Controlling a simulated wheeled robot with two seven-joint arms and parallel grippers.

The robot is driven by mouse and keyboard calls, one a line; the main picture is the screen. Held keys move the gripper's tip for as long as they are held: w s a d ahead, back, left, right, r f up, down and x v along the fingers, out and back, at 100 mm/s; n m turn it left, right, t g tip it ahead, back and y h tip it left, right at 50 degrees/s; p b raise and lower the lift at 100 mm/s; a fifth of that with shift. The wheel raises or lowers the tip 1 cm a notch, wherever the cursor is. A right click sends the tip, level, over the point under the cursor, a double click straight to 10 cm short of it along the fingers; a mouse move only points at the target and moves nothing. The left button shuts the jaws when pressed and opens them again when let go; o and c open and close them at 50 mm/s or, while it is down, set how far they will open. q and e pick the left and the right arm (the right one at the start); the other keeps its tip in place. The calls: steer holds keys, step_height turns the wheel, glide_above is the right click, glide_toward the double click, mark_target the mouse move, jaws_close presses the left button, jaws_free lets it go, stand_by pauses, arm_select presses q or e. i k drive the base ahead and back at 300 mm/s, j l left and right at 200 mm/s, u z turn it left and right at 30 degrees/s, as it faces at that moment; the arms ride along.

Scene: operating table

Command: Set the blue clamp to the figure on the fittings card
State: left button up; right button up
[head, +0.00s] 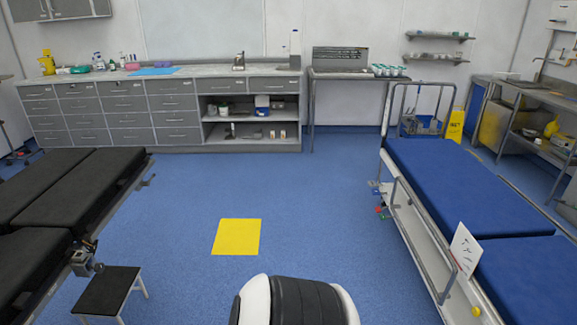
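A white card (465,249) with small dark marks stands tilted at the near side of the blue-topped trolley. Its marks are too small to read, and I cannot be sure it is the fittings card. A grey metal clamp-like fitting (84,261) sits at the side rail of the black operating table at left. Several small coloured parts (381,212), red and green among them, show low at the trolley's far left end. I cannot make out a blue clamp for certain. Neither of my grippers is in view.
The black operating table (82,188) is at left, with a low black step (107,290) beside it. The blue-topped trolley (460,185) is at right. The floor between is clear, with a flat yellow square (237,237). A drawer counter (175,118) lines the back wall.

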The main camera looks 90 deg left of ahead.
mark_target(81, 262)
steer(key=u, duration=4.2)
steer(key=l, duration=0.4)
steer(key=i+l, duration=0.15)
steer(key=l, duration=0.25)
